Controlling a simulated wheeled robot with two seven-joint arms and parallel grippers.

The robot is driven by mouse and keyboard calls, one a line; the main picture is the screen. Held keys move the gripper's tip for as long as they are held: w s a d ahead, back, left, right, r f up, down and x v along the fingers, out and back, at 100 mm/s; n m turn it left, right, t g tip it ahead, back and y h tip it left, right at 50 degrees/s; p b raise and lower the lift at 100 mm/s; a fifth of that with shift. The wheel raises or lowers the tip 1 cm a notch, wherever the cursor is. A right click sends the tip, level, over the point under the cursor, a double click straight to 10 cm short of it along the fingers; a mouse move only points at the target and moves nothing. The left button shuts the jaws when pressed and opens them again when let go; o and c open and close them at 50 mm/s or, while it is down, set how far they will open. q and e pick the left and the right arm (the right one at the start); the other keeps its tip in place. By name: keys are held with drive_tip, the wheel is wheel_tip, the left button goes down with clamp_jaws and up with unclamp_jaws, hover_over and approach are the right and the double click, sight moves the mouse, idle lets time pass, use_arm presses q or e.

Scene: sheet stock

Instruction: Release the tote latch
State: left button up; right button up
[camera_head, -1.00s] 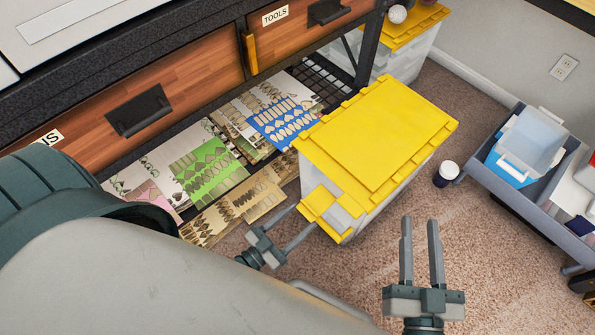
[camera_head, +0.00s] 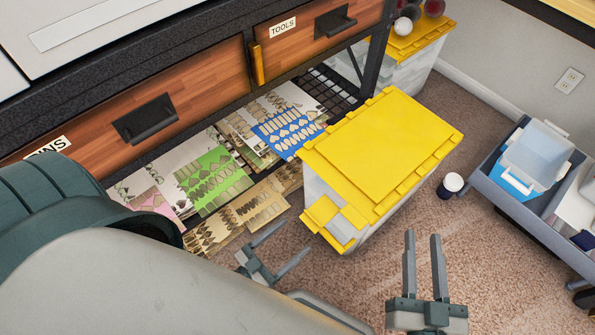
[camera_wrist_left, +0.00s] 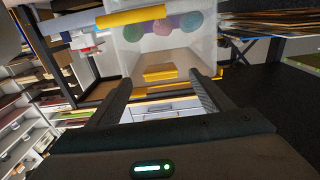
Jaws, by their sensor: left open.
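The tote (camera_head: 380,150) has a yellow lid and pale see-through walls, and stands on the carpet at the centre of the head view. Its yellow latch (camera_head: 320,212) is on the near end, below the lid edge; I cannot tell whether it is fastened. My left gripper (camera_head: 296,237) is open and empty, just left of that end and apart from it. In the left wrist view, the open fingers (camera_wrist_left: 161,76) frame a pale clear tote wall with a yellow piece, and a yellow edge shows above. My right gripper (camera_head: 423,235) is open and empty, right of the tote's near end.
A workbench with wooden drawers (camera_head: 180,95) runs along the left, with patterned sheets (camera_head: 210,180) on its low shelf. A second yellow-lidded tote (camera_head: 415,45) stands behind. Carpet is clear around the right gripper.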

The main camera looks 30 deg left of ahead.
use_arm(q)
drive_tip(key=v, duration=1.3)
